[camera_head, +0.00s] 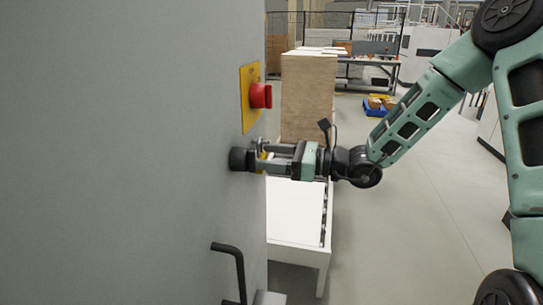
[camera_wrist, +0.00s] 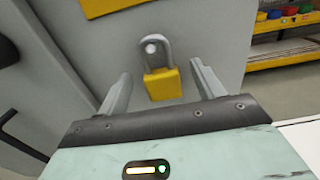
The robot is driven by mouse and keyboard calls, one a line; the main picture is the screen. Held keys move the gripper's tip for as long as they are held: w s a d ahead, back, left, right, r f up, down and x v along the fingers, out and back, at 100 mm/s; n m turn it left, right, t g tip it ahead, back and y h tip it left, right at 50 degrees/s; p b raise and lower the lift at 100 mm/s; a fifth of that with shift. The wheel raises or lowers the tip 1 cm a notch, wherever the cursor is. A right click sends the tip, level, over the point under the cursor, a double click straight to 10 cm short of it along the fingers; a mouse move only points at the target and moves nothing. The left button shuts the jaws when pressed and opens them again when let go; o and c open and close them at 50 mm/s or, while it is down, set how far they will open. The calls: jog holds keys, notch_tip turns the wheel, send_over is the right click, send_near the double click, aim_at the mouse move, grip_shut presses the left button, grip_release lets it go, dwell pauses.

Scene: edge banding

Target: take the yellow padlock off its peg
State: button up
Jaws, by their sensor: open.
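The yellow padlock (camera_wrist: 163,84) hangs by its grey shackle from a round peg (camera_wrist: 151,48) on the grey cabinet face, seen in the wrist view. My gripper (camera_wrist: 162,80) is open, with one finger on each side of the padlock and a visible gap to both. In the head view my gripper (camera_head: 263,158) reaches in from the right, close to the cabinet face. Only a little yellow of the padlock shows there, mostly hidden behind the fingers.
A red knob (camera_head: 261,96) on a yellow plate (camera_head: 246,100) sticks out above my gripper. A black bent handle (camera_head: 236,268) is lower on the cabinet (camera_head: 120,150). Open floor lies to the right.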

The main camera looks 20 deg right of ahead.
jog(key=c, duration=1.1)
jog(key=shift+r, duration=0.15)
jog(key=shift+r+p, duration=0.5)
jog(key=shift+p, duration=0.15)
jog(key=shift+r, duration=0.1)
jog(key=shift+d, duration=0.1)
jog(key=p+v, duration=0.3)
jog(key=v, duration=0.5)
jog(key=shift+s+d, duration=0.3)
dwell(0.7)
